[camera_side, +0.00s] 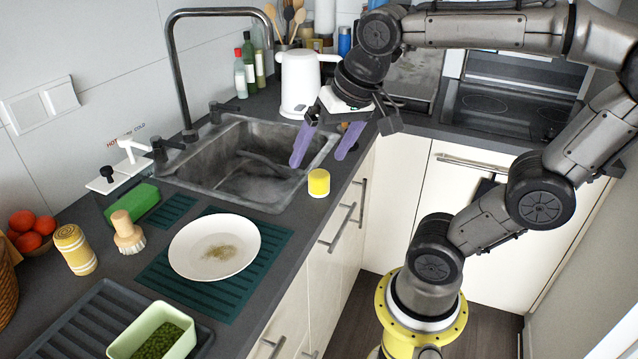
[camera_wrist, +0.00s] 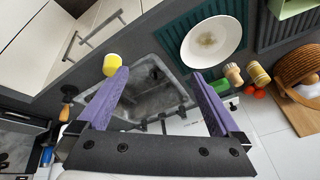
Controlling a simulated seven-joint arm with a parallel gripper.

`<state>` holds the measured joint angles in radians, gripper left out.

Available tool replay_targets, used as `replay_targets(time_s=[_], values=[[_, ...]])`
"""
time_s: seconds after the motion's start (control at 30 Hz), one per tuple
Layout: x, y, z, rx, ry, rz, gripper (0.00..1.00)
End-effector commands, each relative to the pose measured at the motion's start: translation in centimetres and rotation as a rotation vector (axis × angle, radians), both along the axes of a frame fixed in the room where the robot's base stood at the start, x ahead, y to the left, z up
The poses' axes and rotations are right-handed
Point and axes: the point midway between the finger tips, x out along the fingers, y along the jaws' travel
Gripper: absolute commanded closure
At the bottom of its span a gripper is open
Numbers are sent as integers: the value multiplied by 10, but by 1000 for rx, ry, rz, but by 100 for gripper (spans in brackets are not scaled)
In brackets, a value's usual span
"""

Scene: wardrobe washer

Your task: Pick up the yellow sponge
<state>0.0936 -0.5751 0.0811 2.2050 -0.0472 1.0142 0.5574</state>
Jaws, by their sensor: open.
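A small yellow cylinder with a paler lower edge, which looks like the yellow sponge (camera_side: 319,182), stands on the dark counter by the front right corner of the sink. In the wrist view the yellow sponge (camera_wrist: 112,63) shows just beyond the tip of the left finger. My gripper (camera_side: 318,160) has two purple fingers, spread apart and empty. It points down over the right end of the sink, above and behind the sponge. In the wrist view my gripper (camera_wrist: 160,73) frames the sink basin between its fingers, with the sponge outside them.
The sink (camera_side: 235,165) has a tall dark faucet (camera_side: 178,65). A white kettle (camera_side: 299,83) stands close behind my gripper. A white plate (camera_side: 214,246) on a green mat (camera_side: 160,283), a brush (camera_side: 127,232) and a striped yellow cylinder (camera_side: 75,249) occupy the left counter.

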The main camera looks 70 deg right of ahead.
Motion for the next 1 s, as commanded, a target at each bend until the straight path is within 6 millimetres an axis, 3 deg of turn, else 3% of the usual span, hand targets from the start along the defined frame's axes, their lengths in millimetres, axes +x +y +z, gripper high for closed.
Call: replay_targets(time_s=[0.13, 0.3, 0.5, 0.73, 1.0], values=[[43, -42, 2, 59, 82, -302, 0], [80, -102, -17, 99, 179, -588, 0], [89, -151, -50, 117, 272, -716, 0], [83, -163, -73, 126, 301, -749, 0], [84, -168, -122, 127, 301, -746, 0]])
